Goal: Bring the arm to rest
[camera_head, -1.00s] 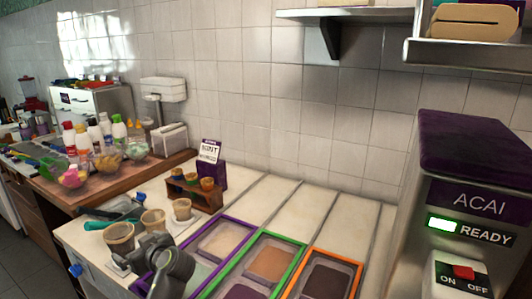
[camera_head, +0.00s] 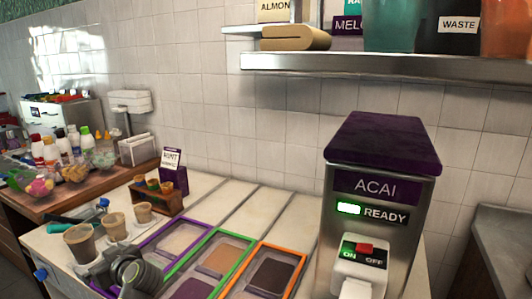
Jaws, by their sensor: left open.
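My left arm and gripper (camera_head: 112,272) show as dark grey parts at the bottom left, just in front of the cups and beside the purple-framed bin. The gripper is open and I see nothing held in it; its fingertips are hard to make out. A row of cups stands behind it, the nearest a brown-filled cup (camera_head: 80,245). My right gripper is not in view.
Purple-framed (camera_head: 168,243), green-framed (camera_head: 216,261) and orange-framed (camera_head: 270,275) topping bins fill the counter front. The acai machine (camera_head: 375,190) stands at right, showing READY. A metal shelf (camera_head: 400,66) overhangs. A small wooden rack (camera_head: 157,199) stands behind the cups.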

